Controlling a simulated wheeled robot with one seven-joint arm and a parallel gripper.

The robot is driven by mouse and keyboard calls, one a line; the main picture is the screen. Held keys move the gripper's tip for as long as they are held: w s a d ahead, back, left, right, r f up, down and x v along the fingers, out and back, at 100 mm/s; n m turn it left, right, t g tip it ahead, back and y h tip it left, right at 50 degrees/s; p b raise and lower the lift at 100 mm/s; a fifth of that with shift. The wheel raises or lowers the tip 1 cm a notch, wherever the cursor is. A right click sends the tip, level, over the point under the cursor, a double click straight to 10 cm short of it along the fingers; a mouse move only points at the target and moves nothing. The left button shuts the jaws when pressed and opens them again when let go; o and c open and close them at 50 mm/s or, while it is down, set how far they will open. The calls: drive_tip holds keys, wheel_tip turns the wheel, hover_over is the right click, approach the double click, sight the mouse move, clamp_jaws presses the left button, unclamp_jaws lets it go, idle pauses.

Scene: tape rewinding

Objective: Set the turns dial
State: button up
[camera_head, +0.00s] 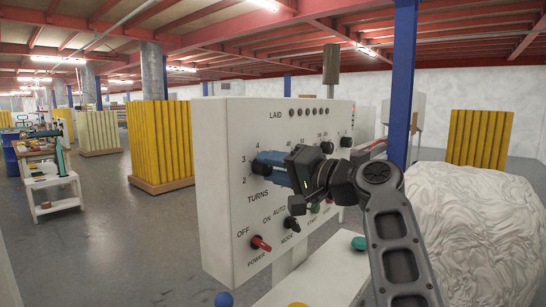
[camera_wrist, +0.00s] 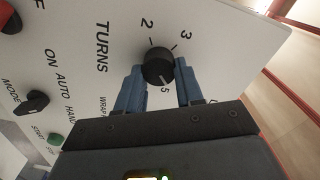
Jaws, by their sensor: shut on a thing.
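The turns dial (camera_wrist: 157,66) is a round black knob with a pale pointer line, on a white control panel (camera_head: 225,130). In the wrist view its scale shows 2 and 3 above, and a 5 just below it. The pointer line faces down, toward the 5. My gripper (camera_wrist: 158,80) has its two blue fingers on either side of the dial and is shut on it. In the head view, my gripper (camera_head: 262,165) reaches the dial from the right and hides part of the scale; 2, 3 and 4 show at its left.
Below the dial are the red power switch (camera_head: 261,243), the black mode knob (camera_head: 291,224) and a green start button (camera_wrist: 54,139). More black knobs (camera_head: 346,141) sit at the panel's upper right. A large white wrapped bulk (camera_head: 485,235) stands right of my arm.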

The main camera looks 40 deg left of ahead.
drive_tip(key=shift+m+p, duration=0.75)
drive_tip(key=shift+m, duration=0.45)
drive_tip(key=shift+f, duration=0.15)
drive_tip(key=o, duration=1)
drive_tip(key=shift+o, duration=0.2)
drive_tip(key=d+b, duration=0.1)
drive_tip(key=d, duration=0.6)
drive_tip(key=shift+s+d, duration=0.3)
drive_tip(key=shift+d, duration=0.1)
